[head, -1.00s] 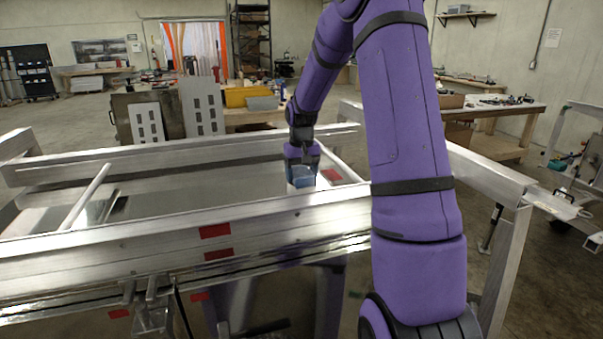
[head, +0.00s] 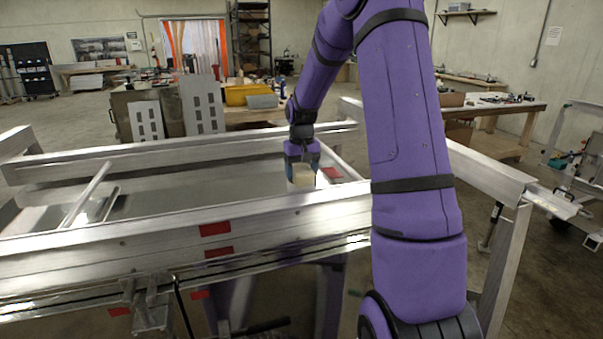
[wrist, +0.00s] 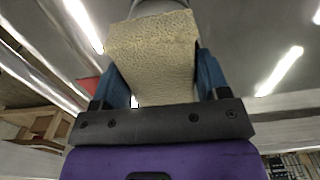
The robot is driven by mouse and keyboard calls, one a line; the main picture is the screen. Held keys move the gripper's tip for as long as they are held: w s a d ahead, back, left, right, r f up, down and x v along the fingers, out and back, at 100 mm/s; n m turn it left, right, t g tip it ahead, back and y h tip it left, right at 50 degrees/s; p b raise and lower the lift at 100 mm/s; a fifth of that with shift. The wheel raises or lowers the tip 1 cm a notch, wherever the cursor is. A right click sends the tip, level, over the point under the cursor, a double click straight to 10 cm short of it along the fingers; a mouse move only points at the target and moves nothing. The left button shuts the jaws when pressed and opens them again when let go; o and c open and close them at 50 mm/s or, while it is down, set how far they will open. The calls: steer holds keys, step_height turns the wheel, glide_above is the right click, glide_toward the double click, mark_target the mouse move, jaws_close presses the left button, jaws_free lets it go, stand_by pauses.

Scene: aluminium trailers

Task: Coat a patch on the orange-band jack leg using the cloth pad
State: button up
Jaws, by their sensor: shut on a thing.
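My gripper (head: 301,163) is on the far side of the trailer's near rail, low inside the trailer frame. In the wrist view its blue fingers (wrist: 167,83) are shut on a pale yellow, porous block, the cloth pad (wrist: 155,50). The pad also shows as a small cream block below the fingers in the head view (head: 302,177). Beyond the pad in the wrist view is a grey rounded metal surface (wrist: 152,6); I cannot tell whether the pad touches it. I cannot make out an orange band on any jack leg.
The aluminium trailer's near rail (head: 150,235), with red reflectors (head: 215,229), runs across the front. A workbench (head: 500,108) stands at the back right. Another trailer's end (head: 590,150) is at the right edge. Perforated panels (head: 203,108) stand behind the trailer.

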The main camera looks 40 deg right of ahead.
mark_target(302, 169)
steer(key=shift+r, duration=3.3)
